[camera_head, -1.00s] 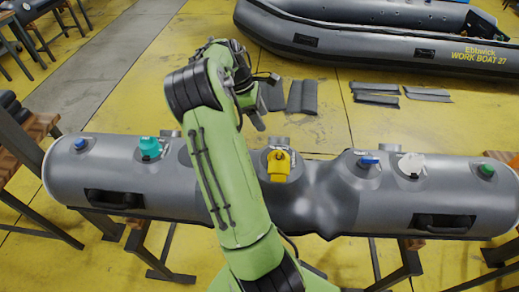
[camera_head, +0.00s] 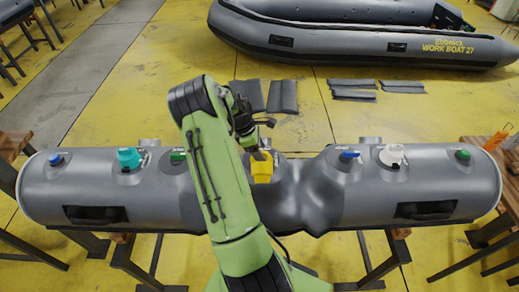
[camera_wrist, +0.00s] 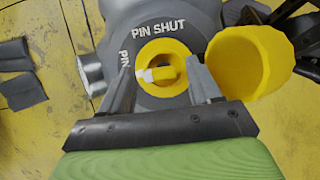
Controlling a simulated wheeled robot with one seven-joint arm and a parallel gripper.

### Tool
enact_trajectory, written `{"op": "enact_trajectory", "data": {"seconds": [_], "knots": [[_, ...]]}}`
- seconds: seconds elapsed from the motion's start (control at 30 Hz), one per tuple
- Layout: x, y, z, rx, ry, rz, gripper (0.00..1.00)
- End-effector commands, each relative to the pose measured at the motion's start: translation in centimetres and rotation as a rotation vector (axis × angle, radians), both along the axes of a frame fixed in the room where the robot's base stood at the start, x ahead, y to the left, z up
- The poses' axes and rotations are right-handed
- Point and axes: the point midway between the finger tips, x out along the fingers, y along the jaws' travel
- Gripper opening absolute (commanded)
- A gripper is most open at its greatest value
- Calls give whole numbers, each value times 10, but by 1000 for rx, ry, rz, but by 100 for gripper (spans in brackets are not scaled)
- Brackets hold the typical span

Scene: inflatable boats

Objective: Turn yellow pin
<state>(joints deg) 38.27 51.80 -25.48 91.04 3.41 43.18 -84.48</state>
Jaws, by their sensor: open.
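The yellow pin (camera_wrist: 164,73) is a short bar with a pale left end, inside a yellow ring on the grey tube. It lies crosswise in the wrist view. "PIN SHUT" is printed above it, and another "PIN" label at its left is partly hidden. Its yellow cap (camera_wrist: 250,62) hangs open at the right. My gripper (camera_wrist: 156,68) is open, with one finger at each side of the pin; I cannot tell whether they touch it. In the head view, the yellow valve (camera_head: 261,169) sits mid-tube, with my gripper (camera_head: 259,150) just over it, partly hidden by my arm.
The grey tube (camera_head: 100,190) rests on trestles and carries teal (camera_head: 129,157), green (camera_head: 178,155), blue (camera_head: 348,155) and white (camera_head: 392,154) valves. It is dented right of the yellow valve. An inflatable boat (camera_head: 350,35) lies behind on the yellow floor.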

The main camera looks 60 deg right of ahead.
Motion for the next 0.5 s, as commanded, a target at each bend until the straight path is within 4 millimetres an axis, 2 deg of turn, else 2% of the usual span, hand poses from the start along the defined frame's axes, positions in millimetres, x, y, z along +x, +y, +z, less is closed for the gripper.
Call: {"op": "enact_trajectory", "data": {"seconds": [0.07, 0.4, 0.5], "knots": [[0, 0, 0, 0, 0, 0, 61], [0, 0, 1, 0, 0, 0, 9], [0, 0, 1, 0, 0, -1, 7]]}}
